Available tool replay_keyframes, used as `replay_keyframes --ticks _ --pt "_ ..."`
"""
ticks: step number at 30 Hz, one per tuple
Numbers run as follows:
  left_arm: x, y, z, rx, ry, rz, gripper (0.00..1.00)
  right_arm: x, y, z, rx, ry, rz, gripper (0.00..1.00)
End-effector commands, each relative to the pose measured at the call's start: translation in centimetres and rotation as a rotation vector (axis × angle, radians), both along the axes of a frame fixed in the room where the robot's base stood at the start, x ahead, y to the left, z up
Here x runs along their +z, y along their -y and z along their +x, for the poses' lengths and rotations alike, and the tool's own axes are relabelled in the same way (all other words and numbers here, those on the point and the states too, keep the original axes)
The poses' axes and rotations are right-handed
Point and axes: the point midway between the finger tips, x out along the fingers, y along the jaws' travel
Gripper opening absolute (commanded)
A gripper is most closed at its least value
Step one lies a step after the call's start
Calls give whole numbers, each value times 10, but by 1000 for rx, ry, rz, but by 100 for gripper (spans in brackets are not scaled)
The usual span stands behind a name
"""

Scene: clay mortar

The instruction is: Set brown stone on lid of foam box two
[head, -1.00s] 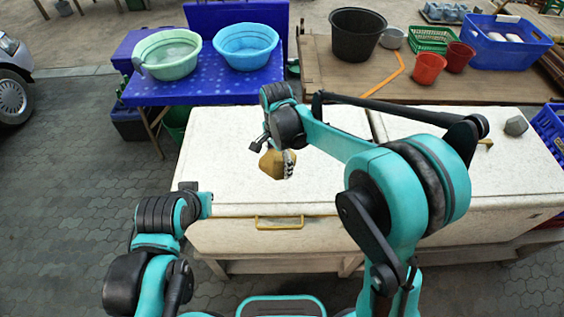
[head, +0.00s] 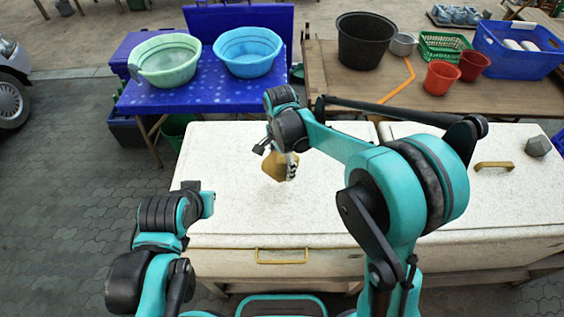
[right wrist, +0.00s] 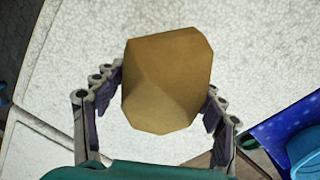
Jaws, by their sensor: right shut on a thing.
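My right gripper (head: 285,165) is shut on the brown stone (head: 279,167), a faceted tan-brown lump. In the right wrist view the stone (right wrist: 167,82) sits between both fingers, with white lid surface behind it. In the head view it appears over the speckled white lid of the left foam box (head: 225,215); I cannot tell the exact gap below it. A second white-lidded foam box (head: 445,210) stands to the right. No marking shows which box is number two. My left arm is at the lower left; its fingers are not visible.
A grey stone (head: 537,146) and a yellow handle (head: 494,166) are on the right lid. Behind are a blue table (head: 205,97) with two basins and a brown table (head: 330,90) with buckets, baskets and pots. Most of the left lid is clear.

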Motion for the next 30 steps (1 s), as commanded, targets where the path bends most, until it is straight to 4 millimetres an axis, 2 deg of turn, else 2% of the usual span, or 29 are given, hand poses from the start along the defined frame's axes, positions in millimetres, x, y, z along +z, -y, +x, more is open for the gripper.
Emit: replay_keyframes --ticks 1,9,15,30 --pt "-7 0 0 0 0 0 0 -9 0 0 0 0 0 10" --pt "-27 0 0 0 0 0 0 -38 0 0 0 0 0 10" --pt "-39 0 0 0 0 0 0 -54 0 0 0 0 0 10" --pt "-42 0 0 0 0 0 0 -57 0 0 0 0 0 10"
